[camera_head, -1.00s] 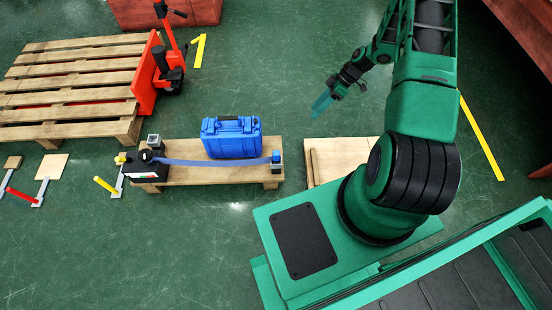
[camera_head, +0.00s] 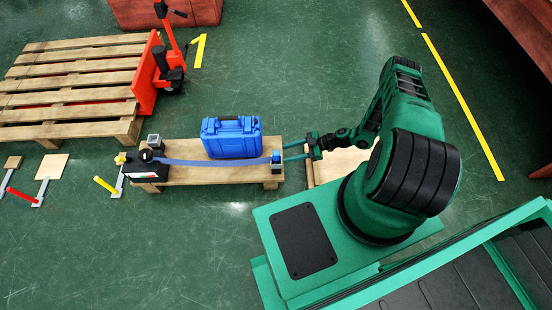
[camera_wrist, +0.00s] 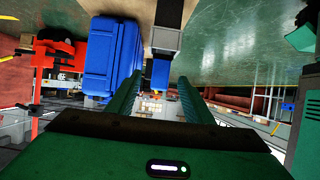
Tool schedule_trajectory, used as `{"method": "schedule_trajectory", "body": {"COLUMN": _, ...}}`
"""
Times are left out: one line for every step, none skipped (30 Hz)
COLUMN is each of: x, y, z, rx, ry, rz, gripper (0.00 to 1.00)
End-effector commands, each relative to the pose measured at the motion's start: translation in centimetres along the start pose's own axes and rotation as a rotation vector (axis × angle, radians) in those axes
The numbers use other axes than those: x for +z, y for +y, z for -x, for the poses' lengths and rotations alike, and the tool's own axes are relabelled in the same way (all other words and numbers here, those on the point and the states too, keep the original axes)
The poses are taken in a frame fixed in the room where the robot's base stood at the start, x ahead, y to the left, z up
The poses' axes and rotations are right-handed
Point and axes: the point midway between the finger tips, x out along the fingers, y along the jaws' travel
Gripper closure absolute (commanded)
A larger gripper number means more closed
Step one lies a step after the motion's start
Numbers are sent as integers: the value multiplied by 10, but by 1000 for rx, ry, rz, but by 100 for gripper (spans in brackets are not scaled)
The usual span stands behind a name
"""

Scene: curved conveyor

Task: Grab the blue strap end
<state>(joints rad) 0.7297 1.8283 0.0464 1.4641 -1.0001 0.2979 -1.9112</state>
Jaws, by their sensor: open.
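The blue strap (camera_head: 215,162) runs along a low wooden bench (camera_head: 205,177) from a black device (camera_head: 146,165) at its left end to a small blue strap end (camera_head: 276,157) at its right end. In the head view my gripper (camera_head: 285,152) reaches in from the right, its fingers just beside the strap end. In the wrist view my gripper (camera_wrist: 158,95) is open, and the blue strap end (camera_wrist: 160,74) shows between and beyond the two green fingers. Whether the fingers touch it cannot be told.
A blue case (camera_head: 231,138) stands on the bench behind the strap; it looms large left of my fingers in the wrist view (camera_wrist: 108,55). A wooden board (camera_head: 335,165) lies right of the bench, under my arm. A pallet (camera_head: 75,85) and red pallet jack (camera_head: 150,75) stand at left.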

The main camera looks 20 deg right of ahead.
Motion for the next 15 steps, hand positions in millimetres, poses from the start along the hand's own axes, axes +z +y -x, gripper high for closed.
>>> {"method": "schedule_trajectory", "body": {"x": 0, "y": 0, "z": -5, "rx": -1, "ry": 1, "rz": 1, "gripper": 53}}
{"method": "schedule_trajectory", "body": {"x": -1, "y": 0, "z": -8, "rx": -1, "ry": 1, "rz": 1, "gripper": 53}}
{"method": "schedule_trajectory", "body": {"x": -1, "y": 0, "z": -14, "rx": -2, "ry": 0, "rz": 1, "gripper": 53}}
{"method": "schedule_trajectory", "body": {"x": -1, "y": 0, "z": -18, "rx": -2, "ry": 0, "rz": 1, "gripper": 53}}
{"method": "schedule_trajectory", "body": {"x": -1, "y": 0, "z": -22, "rx": -2, "ry": 0, "rz": 1, "gripper": 53}}
{"method": "schedule_trajectory", "body": {"x": -1, "y": -1, "z": -29, "rx": -2, "ry": 0, "rz": 1, "gripper": 53}}
{"method": "schedule_trajectory", "body": {"x": -1, "y": 0, "z": -33, "rx": -2, "ry": 1, "rz": 1, "gripper": 53}}
{"method": "schedule_trajectory", "body": {"x": -1, "y": 0, "z": -38, "rx": -2, "ry": 1, "rz": 1, "gripper": 53}}
{"method": "schedule_trajectory", "body": {"x": -1, "y": 0, "z": -43, "rx": -2, "ry": 0, "rz": 1, "gripper": 53}}
{"method": "schedule_trajectory", "body": {"x": -1, "y": 0, "z": -46, "rx": -2, "ry": -1, "rz": 1, "gripper": 53}}
{"method": "schedule_trajectory", "body": {"x": -1, "y": 0, "z": -48, "rx": -2, "ry": -1, "rz": 1, "gripper": 53}}
{"method": "schedule_trajectory", "body": {"x": -1, "y": 0, "z": -51, "rx": -2, "ry": -1, "rz": 0, "gripper": 53}}
{"method": "schedule_trajectory", "body": {"x": -1, "y": 0, "z": -52, "rx": -1, "ry": -1, "rz": 0, "gripper": 53}}
{"method": "schedule_trajectory", "body": {"x": -1, "y": 0, "z": -53, "rx": -1, "ry": -1, "rz": 0, "gripper": 53}}
{"method": "schedule_trajectory", "body": {"x": -2, "y": 0, "z": -55, "rx": -1, "ry": -1, "rz": 0, "gripper": 53}}
